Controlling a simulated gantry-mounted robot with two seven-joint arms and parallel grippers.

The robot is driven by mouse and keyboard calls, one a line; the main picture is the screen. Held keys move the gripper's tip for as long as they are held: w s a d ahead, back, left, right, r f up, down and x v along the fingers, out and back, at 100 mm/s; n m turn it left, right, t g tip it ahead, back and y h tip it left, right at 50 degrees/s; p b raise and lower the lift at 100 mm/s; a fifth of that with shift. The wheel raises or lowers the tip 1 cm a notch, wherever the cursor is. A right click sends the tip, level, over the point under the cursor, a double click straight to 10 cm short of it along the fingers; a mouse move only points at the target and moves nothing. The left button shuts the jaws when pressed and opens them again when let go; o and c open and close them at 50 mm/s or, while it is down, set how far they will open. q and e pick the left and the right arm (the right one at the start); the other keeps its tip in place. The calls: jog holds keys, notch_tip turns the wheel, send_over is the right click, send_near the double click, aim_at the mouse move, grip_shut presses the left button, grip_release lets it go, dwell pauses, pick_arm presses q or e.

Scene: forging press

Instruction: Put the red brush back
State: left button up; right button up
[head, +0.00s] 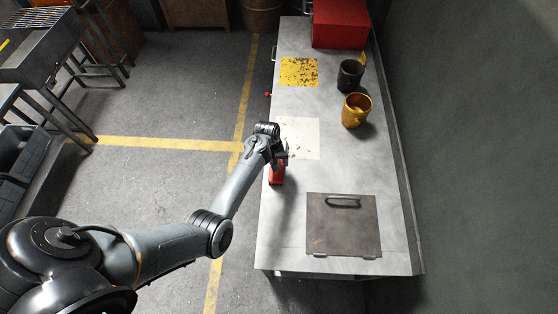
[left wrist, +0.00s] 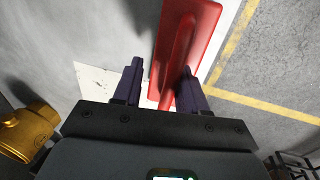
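The red brush (head: 277,173) is by the left edge of the grey table, partly hidden under my left gripper (head: 277,154). In the left wrist view the brush (left wrist: 187,42) has a broad flat body pointing away and a narrow handle end between the fingers. My left gripper (left wrist: 160,82) has its two dark fingers spread apart, with the right finger overlapping the brush and a gap at the left finger. Whether the brush touches the table or a finger I cannot tell. My right gripper is not in view.
On the table (head: 283,232) are a white square (head: 305,138), a worn yellow square (head: 298,72), a black mug (head: 350,75), a gold mug (head: 356,110), a red box (head: 340,23) and a metal plate with a handle (head: 343,228). A dark wall (head: 470,150) borders the right side.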

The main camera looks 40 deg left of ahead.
pick_arm(q)
jog(key=shift+s, duration=0.1)
jog(key=shift+s+r, duration=0.1)
jog(key=shift+r, duration=0.3)
notch_tip(320, 180, up, 10)
jog(key=s+a+f, duration=0.1)
jog(key=a, duration=0.1)
jog(key=s+d+r+m, duration=0.2)
jog(key=s+d+m, duration=0.1)
jog(key=s, duration=0.5)
jog(key=s+d+r+m+t+y, duration=0.1)
jog(key=s+d+r+m, duration=0.1)
jog(key=s+d, duration=0.4)
jog(key=s+d+r+m+t, duration=0.1)
jog(key=s+d+r+m, duration=0.2)
jog(key=s, duration=0.8)
jog(key=shift+d+m+y, duration=0.3)
jog(key=shift+d+m, duration=0.4)
jog(key=shift+d, duration=0.3)
jog(key=shift+s+r+p, duration=0.1)
jog(key=shift+p, duration=0.25)
